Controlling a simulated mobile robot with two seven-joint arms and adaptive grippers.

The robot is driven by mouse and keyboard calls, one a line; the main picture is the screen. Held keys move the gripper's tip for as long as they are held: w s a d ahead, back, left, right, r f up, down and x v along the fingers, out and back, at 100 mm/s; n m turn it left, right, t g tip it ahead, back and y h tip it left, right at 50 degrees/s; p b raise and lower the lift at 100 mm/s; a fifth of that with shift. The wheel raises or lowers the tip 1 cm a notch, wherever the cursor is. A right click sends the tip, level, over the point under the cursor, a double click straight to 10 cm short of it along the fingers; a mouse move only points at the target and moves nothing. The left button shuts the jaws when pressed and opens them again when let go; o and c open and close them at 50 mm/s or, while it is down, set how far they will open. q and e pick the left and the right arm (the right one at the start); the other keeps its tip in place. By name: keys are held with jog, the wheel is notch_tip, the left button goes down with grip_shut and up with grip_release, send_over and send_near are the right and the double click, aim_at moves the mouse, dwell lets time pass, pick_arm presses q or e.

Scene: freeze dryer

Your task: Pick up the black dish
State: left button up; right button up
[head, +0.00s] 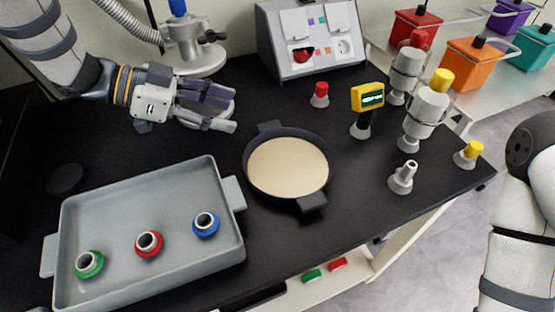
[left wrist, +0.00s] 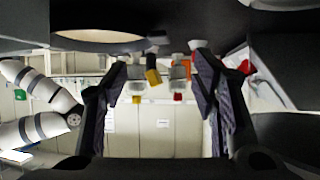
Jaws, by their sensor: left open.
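The black dish (head: 259,195) sits on the black table, round, with two short block handles and a cream-coloured inside. One handle points up toward the back, the other toward the front right. My left gripper (head: 234,112) is open and empty, up and to the left of the dish, its fingers pointing right. No contact with the dish shows. In the left wrist view, my open fingers (left wrist: 160,75) frame empty space, and the dish (left wrist: 100,45) shows partly at the upper left. My right arm shows at the right edge, but its gripper is out of view.
A grey tray (head: 140,184) with green, red and blue rings lies at left front. A white stand (head: 189,50) and control box (head: 313,45) are behind. Right of the dish stand a yellow gauge (head: 368,97), metal flasks (head: 425,112) and a small fitting (head: 402,178).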

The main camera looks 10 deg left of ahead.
aim_at(278, 126)
pick_arm(q)
jog(key=x, duration=1)
jog(key=shift+s+d+b, duration=0.15)
jog(key=shift+d+b, duration=0.2)
jog(key=shift+d, duration=0.2)
jog(key=shift+c, duration=0.6)
grip_shut()
